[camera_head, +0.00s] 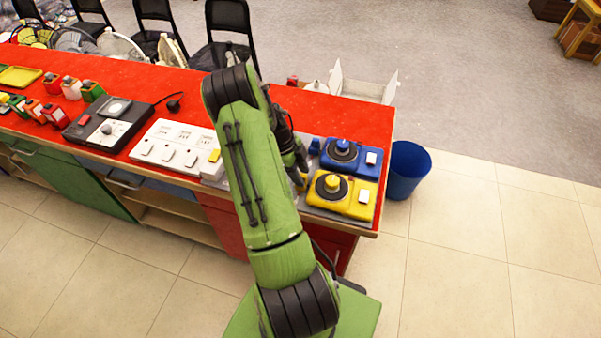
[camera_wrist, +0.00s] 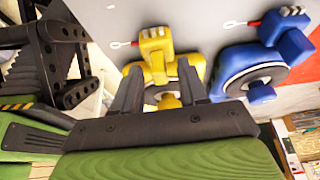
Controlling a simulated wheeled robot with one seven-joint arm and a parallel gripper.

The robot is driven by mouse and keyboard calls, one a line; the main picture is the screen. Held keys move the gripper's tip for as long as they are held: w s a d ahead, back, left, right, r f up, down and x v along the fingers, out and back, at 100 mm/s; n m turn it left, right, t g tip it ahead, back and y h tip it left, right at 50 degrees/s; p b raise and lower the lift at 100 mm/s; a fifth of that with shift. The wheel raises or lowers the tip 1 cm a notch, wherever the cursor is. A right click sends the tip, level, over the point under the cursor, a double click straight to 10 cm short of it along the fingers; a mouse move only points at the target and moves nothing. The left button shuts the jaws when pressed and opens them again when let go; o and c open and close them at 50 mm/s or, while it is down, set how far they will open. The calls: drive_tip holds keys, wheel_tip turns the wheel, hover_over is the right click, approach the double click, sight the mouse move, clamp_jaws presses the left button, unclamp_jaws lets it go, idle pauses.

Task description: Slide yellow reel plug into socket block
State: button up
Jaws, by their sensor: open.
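The yellow reel (camera_head: 355,207) sits on a grey mat at the right end of the red counter. Its yellow plug (camera_head: 300,181) is beside it, partly hidden by my arm. In the wrist view the yellow plug (camera_wrist: 156,45) lies just beyond and between the fingertips of my gripper (camera_wrist: 159,74). My gripper is open, with a finger to either side of the plug's near part; contact cannot be told. The white socket block (camera_head: 165,158) with several sockets stands on the counter left of my arm; a yellow piece is at its right end.
A blue reel (camera_head: 365,172) with a blue plug (camera_wrist: 287,33) sits just behind the yellow one. A black control box (camera_head: 107,130) with a cable stands left of the socket block. A blue bin (camera_head: 406,170) is on the floor past the counter's right end.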

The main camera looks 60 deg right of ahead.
drive_tip(key=shift+f, duration=0.15)
clamp_jaws()
idle(0.4)
